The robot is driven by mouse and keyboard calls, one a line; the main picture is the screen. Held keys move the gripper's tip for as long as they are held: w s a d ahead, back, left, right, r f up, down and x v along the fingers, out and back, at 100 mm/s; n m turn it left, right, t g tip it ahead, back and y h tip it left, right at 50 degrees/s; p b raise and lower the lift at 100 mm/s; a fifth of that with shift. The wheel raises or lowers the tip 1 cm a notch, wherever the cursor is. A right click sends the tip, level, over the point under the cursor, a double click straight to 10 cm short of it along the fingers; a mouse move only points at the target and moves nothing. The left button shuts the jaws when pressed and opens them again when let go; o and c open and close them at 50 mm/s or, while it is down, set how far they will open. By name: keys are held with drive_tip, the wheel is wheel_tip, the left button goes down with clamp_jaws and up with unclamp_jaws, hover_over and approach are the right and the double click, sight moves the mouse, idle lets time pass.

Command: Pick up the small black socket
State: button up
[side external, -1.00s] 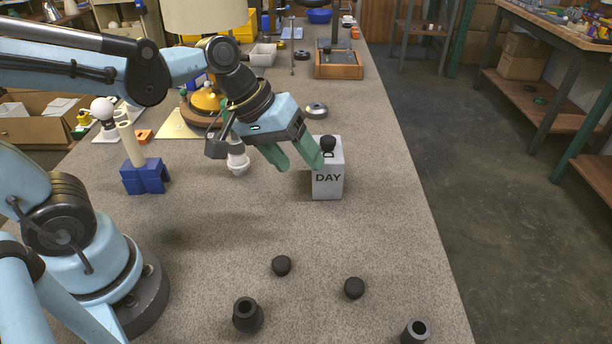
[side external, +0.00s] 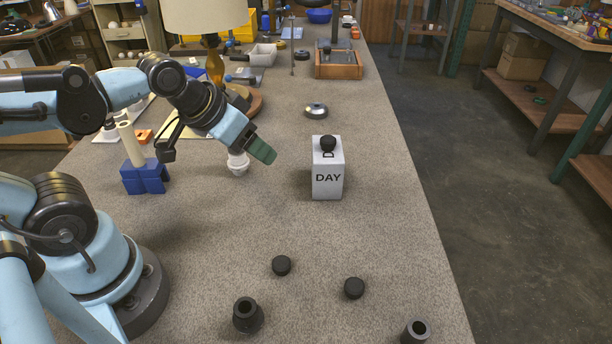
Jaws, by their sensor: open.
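Two black hollow sockets stand at the front of the bench: one on the left (side external: 247,315) and one on the right (side external: 416,332), partly cut by the frame's lower edge. Two small round black caps, a left one (side external: 281,266) and a right one (side external: 354,288), lie behind them. Another small black knob-like piece (side external: 328,143) sits on a white box marked DAY (side external: 328,180). My gripper (side external: 264,152) is open and empty, above the bench and left of the box. Its green fingers overlap in this view. It is apart from all the black pieces.
A white ribbed fitting (side external: 238,168) stands just below and left of my gripper. A blue block (side external: 146,178) holds pale tubes. A silver disc (side external: 316,111) lies behind the box, and a wooden tray (side external: 338,70) farther back.

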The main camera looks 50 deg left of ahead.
idle(0.3)
drive_tip(key=shift+o, duration=1.3)
drive_tip(key=m+g, duration=0.2)
drive_tip(key=g, duration=0.5)
hover_over(245, 312)
drive_tip(key=shift+s+d+f, duration=0.1)
drive_tip(key=shift+d+f, duration=0.05)
drive_tip(key=shift+f, duration=1.9)
drive_tip(key=shift+d+f, duration=0.15)
drive_tip(key=shift+f, duration=1.9)
drive_tip(key=shift+s+d+f, duration=0.1)
drive_tip(key=shift+d+f, duration=0.05)
drive_tip(key=shift+f, duration=1.9)
